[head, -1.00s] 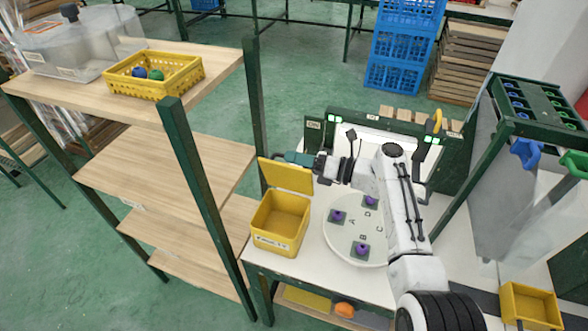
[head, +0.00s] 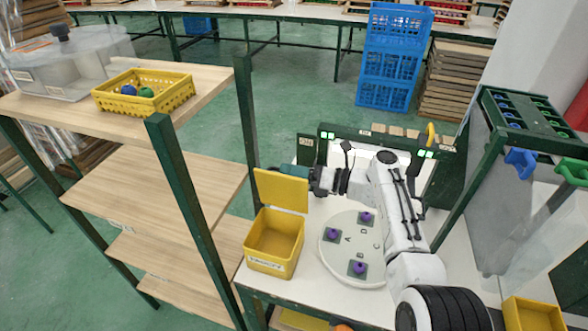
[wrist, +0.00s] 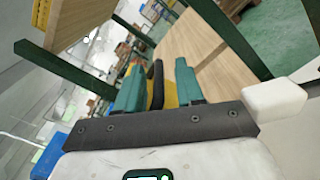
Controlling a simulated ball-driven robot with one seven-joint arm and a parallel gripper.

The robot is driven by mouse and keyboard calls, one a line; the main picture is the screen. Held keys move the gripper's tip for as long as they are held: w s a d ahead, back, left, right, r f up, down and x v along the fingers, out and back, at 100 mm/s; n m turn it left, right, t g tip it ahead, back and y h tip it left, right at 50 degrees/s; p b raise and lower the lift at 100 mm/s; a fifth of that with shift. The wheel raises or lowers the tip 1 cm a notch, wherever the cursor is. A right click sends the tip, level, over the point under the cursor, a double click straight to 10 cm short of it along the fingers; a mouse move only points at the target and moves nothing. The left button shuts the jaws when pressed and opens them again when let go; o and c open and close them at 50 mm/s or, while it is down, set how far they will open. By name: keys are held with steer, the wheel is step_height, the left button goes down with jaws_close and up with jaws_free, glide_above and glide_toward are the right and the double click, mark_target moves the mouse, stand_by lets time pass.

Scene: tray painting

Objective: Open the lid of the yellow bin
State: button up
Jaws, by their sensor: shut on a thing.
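The yellow bin (head: 258,266) stands at the left edge of the white worktable, its empty-looking inside open to view. Its yellow lid (head: 281,191) stands roughly upright at the back of the bin. My gripper (head: 290,170) is at the lid's upper edge, behind it, with the fingertips partly hidden. In the wrist view my teal fingers (wrist: 158,88) are closed around a dark upright piece, with the yellow lid (wrist: 170,88) showing between and behind them. The exact contact is hard to see.
A green-posted wooden shelf (head: 150,195) stands close left, with a yellow basket (head: 180,98) of balls on top. A round white tray (head: 338,270) with purple pieces lies right of the bin. Another yellow bin (head: 533,312) is at lower right.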

steer(key=shift+o, duration=0.9)
steer(key=shift+s+a+f, duration=0.15)
steer(key=shift+s+f, duration=0.05)
steer(key=shift+f, duration=0.45)
steer(key=v, duration=1.1)
steer(key=shift+w+r+p, duration=0.2)
steer(key=shift+r+p, duration=0.2)
steer(key=shift+r, duration=0.05)
